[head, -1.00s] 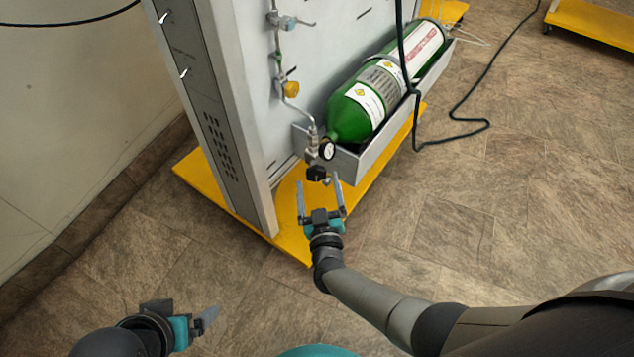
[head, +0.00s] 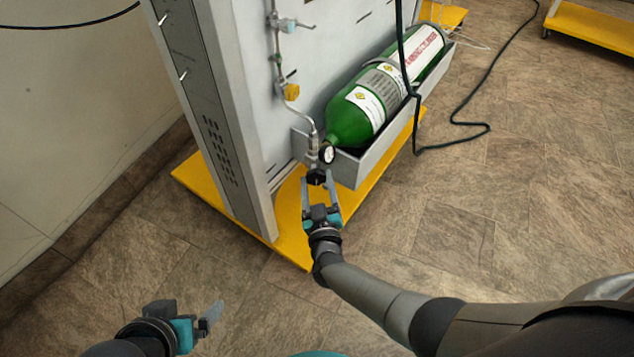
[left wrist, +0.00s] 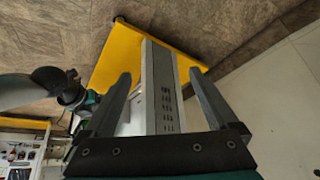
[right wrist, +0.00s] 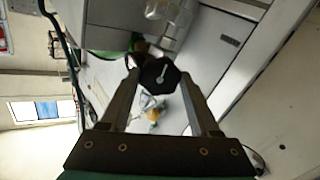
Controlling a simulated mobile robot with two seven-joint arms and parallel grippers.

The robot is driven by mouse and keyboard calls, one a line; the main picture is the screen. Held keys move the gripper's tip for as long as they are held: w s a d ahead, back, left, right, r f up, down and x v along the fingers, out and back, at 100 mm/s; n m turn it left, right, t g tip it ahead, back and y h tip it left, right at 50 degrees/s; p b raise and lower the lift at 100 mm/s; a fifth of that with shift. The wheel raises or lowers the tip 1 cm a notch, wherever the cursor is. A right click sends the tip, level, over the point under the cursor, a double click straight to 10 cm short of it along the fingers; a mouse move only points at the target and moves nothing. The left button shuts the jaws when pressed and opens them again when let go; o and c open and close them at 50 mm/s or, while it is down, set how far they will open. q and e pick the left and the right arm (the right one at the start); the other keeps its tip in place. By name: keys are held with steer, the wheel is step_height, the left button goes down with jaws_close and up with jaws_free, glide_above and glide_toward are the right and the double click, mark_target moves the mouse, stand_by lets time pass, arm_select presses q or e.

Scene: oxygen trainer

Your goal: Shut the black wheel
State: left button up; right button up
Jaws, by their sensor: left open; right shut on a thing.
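The black wheel (head: 317,176) sits on the valve at the front end of the green cylinder (head: 350,120), just below the round gauge (head: 327,154). In the right wrist view the wheel (right wrist: 160,76) is a dark, many-sided knob between the fingers. My right gripper (head: 319,182) is closed around the wheel, with a finger on each side of it. My left gripper (head: 212,318) is open and empty, low at the left of the head view, far from the wheel. Its spread fingers (left wrist: 163,95) show in the left wrist view with nothing between them.
The cylinder lies in a grey tray (head: 374,163) on the panel stand, which has a yellow base (head: 285,225). A pipe with a yellow fitting (head: 291,91) runs up the panel. A black cable (head: 455,139) lies at the right. The floor in front is clear.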

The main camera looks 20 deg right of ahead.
steer(key=c, duration=0.6)
